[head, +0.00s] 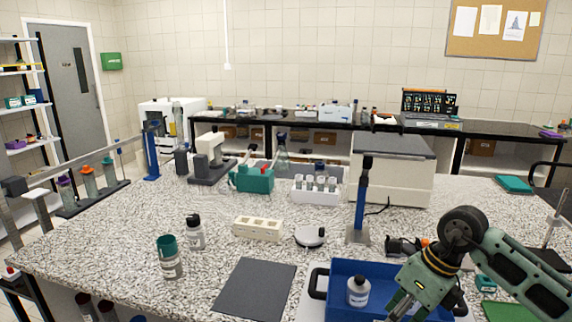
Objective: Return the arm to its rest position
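My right arm (510,270) comes in from the right edge and bends down at a dark round joint. My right gripper (404,303) hangs over the right part of the blue tray (345,268), near the bottom edge of the head view. Its fingers are small and partly hidden, so I cannot tell whether they are open or shut. My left gripper is not in view.
A dark mat (255,288) lies left of the tray. A green-topped jar (168,258), a white bottle (195,232), a pale block with holes (258,228) and a blue post on a stand (362,200) stand on the speckled bench (120,235). A large white box-shaped machine (392,170) is behind.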

